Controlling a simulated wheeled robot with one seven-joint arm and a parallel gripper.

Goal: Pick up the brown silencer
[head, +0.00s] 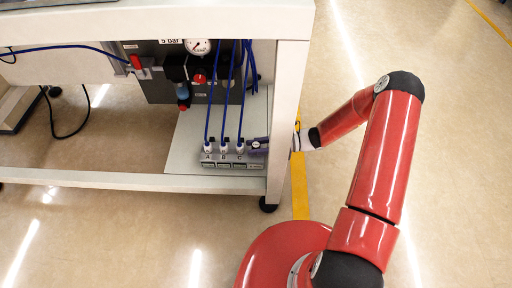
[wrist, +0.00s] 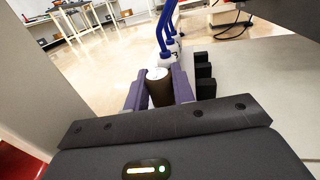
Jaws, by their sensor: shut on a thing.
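The brown silencer (wrist: 161,94) is a short brown cylinder with a pale, round end, seen between the purple fingers of my gripper (wrist: 158,80) in the wrist view. The fingers are shut on it from both sides. In the head view my gripper (head: 257,143) reaches past the table leg to the right end of the valve block (head: 232,161), beside the port marked C. The silencer is small there and mostly hidden by the fingers. I cannot tell whether it is still seated in the block.
Blue hoses (head: 225,100) rise from ports A, B and C just left of my gripper. A pressure gauge (head: 199,46) and regulators hang on a grey panel above. The white table leg (head: 284,125) stands close on the right. Open floor (head: 460,160) lies further right.

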